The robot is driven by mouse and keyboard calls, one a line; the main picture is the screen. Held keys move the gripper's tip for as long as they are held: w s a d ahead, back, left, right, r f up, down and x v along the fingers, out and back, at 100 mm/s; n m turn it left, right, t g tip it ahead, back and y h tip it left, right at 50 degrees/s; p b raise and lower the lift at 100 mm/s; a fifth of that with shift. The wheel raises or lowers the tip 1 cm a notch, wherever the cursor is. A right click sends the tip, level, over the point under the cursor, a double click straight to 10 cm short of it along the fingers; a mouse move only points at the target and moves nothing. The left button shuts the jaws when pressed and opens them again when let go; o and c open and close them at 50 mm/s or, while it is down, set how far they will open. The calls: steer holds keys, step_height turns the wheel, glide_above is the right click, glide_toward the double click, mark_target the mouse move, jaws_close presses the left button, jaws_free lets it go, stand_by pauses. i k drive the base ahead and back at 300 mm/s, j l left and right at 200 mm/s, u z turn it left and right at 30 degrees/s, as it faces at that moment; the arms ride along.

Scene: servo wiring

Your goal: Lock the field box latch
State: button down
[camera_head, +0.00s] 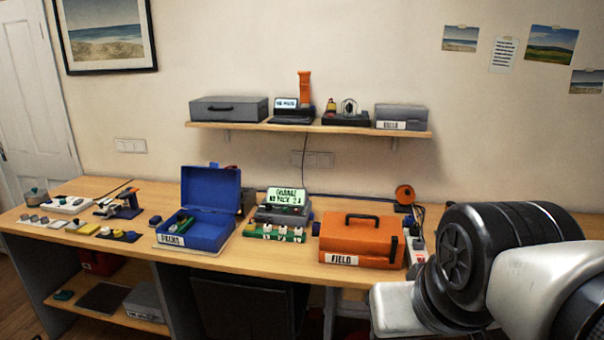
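The field box (334,240) is an orange case with a black handle and a white FIELD label. It stands with its lid down on the right part of the workbench, near the front edge. Its latch is too small to make out, so I cannot tell whether it is locked. My arm fills the lower right of the view, to the right of the box. My gripper itself is not in view.
An open blue box (190,236) labelled PACKS stands left on the workbench (110,240). A charger with a lit green display (287,196) stands between the boxes. A power strip (416,245) lies right of the orange box. A shelf (300,127) holds cases above.

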mark_target(394, 239)
steer(key=i, duration=1.1)
steer(key=i+l+u, duration=0.1)
steer(key=i+l, duration=0.3)
steer(key=k+j, duration=0.25)
steer(key=j, duration=0.25)
